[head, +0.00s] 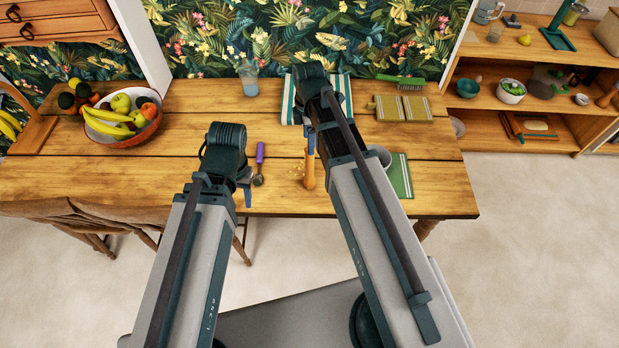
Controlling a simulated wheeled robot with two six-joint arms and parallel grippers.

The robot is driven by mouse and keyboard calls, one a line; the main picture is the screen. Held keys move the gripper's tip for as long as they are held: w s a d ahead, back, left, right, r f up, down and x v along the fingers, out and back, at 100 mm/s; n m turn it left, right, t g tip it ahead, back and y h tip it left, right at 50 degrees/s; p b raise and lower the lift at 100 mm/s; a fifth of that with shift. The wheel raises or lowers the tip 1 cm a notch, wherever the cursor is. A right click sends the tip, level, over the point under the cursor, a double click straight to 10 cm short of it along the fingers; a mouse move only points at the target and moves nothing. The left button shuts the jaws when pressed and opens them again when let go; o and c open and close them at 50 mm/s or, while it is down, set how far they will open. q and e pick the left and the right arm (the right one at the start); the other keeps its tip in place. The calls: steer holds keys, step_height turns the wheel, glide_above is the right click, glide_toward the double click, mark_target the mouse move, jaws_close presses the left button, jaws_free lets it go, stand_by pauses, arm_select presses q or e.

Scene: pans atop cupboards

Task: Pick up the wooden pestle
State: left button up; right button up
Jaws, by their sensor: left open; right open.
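The wooden pestle (309,172) appears as an orange-brown, upright-looking wooden piece on the table, its upper part hidden by my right arm. My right gripper (311,142) is mostly hidden by its own arm; it is open and shows just above the pestle's top in the picture. I cannot tell whether they touch. My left gripper (246,186) is open and empty over the table's front, left of the pestle and beside a purple-handled scoop (260,162).
On the wooden table (200,180) are a fruit bowl (142,138), a glass (249,82), a striped cloth (343,92), a brush (402,80), a grey cup (383,154) partly behind my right arm, and a green cloth (401,176). Shelves (535,100) stand at right.

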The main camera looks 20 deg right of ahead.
mark_target(310, 159)
steer(key=shift+s+d+f+b, duration=0.1)
steer(key=shift+f+b, duration=2.05)
steer(key=shift+f, duration=0.25)
steer(key=shift+d+f+b, duration=0.1)
steer(key=shift+f+b, duration=2)
steer(key=shift+f, duration=0.3)
steer(key=shift+r, duration=0.1)
jaws_close()
